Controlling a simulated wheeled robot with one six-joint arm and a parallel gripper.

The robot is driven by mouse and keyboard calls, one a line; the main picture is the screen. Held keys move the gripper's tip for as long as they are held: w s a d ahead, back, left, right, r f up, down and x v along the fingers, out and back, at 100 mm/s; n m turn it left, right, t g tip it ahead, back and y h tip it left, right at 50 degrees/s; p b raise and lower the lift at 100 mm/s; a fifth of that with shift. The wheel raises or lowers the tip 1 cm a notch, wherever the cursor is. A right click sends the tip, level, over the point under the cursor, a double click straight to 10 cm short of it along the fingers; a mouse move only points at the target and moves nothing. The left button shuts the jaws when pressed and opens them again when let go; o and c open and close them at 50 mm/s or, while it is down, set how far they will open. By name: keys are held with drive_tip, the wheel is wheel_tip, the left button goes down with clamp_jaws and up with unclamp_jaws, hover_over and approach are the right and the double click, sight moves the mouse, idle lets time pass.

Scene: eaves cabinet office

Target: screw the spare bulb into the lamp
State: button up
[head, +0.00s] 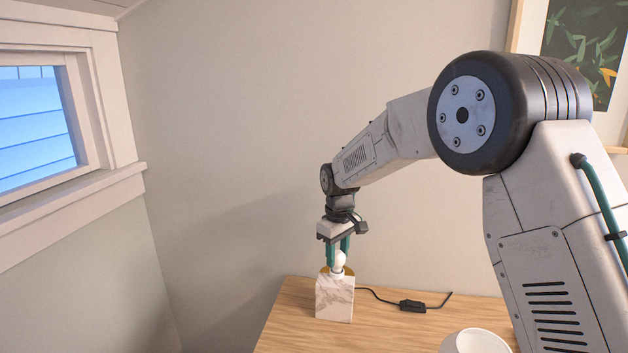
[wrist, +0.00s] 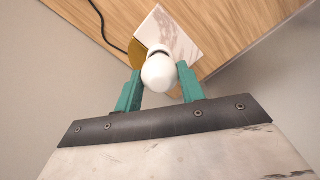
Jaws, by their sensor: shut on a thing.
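The lamp (head: 334,298) is a white marble block with a brass-coloured disc on top, standing on the wooden table. It also shows in the wrist view (wrist: 172,34), with the brass disc beside the bulb. The white spare bulb (head: 339,260) is upright over the top of the lamp and shows large in the wrist view (wrist: 159,73). My gripper (head: 339,250) points down from above, its green fingers on either side of the bulb, shut on it. In the wrist view the fingers (wrist: 160,84) flank the bulb. Whether the bulb's base sits in the socket is hidden.
A black cord with an inline switch (head: 412,306) runs right from the lamp over the wooden table (head: 285,325). A white round container (head: 474,342) stands at the front right. Walls and a window (head: 40,125) lie behind and left.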

drive_tip(key=shift+m, duration=0.6)
drive_tip(key=m, duration=0.6)
drive_tip(key=shift+m, duration=1)
drive_tip(key=m, duration=0.8)
